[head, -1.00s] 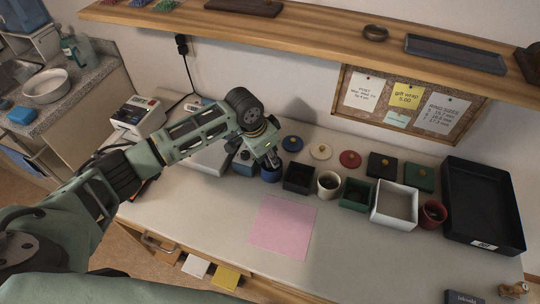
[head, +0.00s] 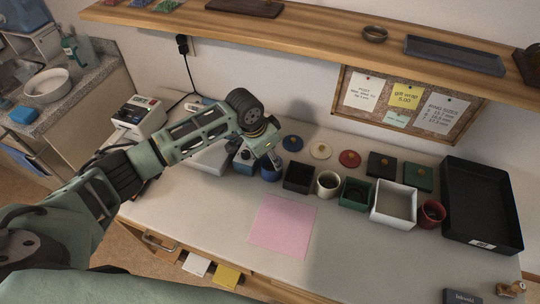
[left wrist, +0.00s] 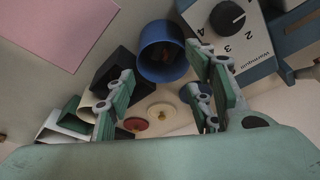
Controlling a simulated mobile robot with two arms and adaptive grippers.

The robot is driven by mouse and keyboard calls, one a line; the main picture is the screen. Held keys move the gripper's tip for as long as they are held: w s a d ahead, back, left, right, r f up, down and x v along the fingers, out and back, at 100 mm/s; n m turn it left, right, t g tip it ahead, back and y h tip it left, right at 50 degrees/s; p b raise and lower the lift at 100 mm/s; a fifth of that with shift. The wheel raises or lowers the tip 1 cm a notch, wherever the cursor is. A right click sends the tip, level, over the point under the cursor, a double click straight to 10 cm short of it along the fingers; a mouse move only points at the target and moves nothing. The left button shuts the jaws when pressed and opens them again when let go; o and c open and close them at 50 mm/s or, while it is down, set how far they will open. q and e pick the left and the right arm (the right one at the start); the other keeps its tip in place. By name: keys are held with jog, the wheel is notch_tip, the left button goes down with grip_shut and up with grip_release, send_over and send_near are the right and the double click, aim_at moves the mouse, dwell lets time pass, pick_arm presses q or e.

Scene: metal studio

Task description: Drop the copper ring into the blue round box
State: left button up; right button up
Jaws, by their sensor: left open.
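The blue round box (head: 270,173) stands open at the left end of the row of boxes. It also shows in the left wrist view (left wrist: 153,66). A small copper-brown shape (left wrist: 172,52) shows inside it; it looks like the copper ring, but its full outline is not clear. My left gripper (head: 272,160) is above the blue round box, pointing down. In the left wrist view its fingers (left wrist: 160,82) are spread wide with nothing between them. My right gripper is not in view.
To the right stand a black square box (head: 298,177), cream round box (head: 328,184), green box (head: 356,194), white box (head: 393,205) and red round box (head: 432,214). Lids with knobs lie behind. A device with a dial (left wrist: 232,35) is close on the left. The pink sheet (head: 283,226) lies clear in front.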

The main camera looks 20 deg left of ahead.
pick_arm(q)
jog(key=shift+a+r, duration=0.1)
jog(key=shift+r, duration=0.25)
jog(key=v, duration=1.1)
jog(key=shift+r, duration=0.1)
